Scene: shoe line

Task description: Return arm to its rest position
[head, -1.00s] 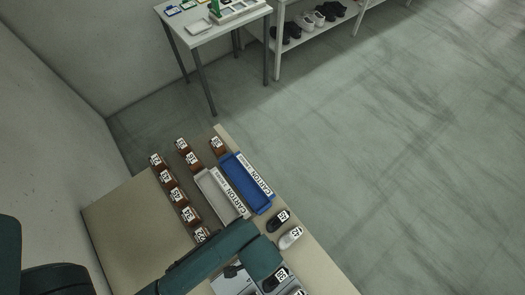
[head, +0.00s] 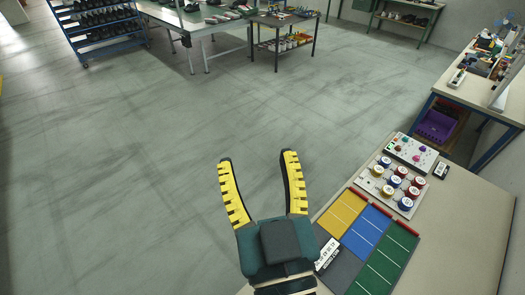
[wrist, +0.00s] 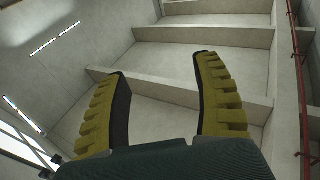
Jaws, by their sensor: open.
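My gripper (head: 256,160) is open and empty in the head view, with yellow ribbed fingers spread wide. It is held up in front of the camera, and bare floor shows between its fingers. In the wrist view my gripper (wrist: 160,68) also shows open, with nothing between the fingers. Behind it there are only walls, beams and ceiling lights.
At the lower right, a table (head: 455,235) bears yellow, blue, grey and green panels, a board with round pieces (head: 397,185) and a button panel (head: 411,152). Another bench (head: 470,92) with a purple bin (head: 436,126) stands behind. A shoe rack (head: 98,22) is far left. The floor is clear.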

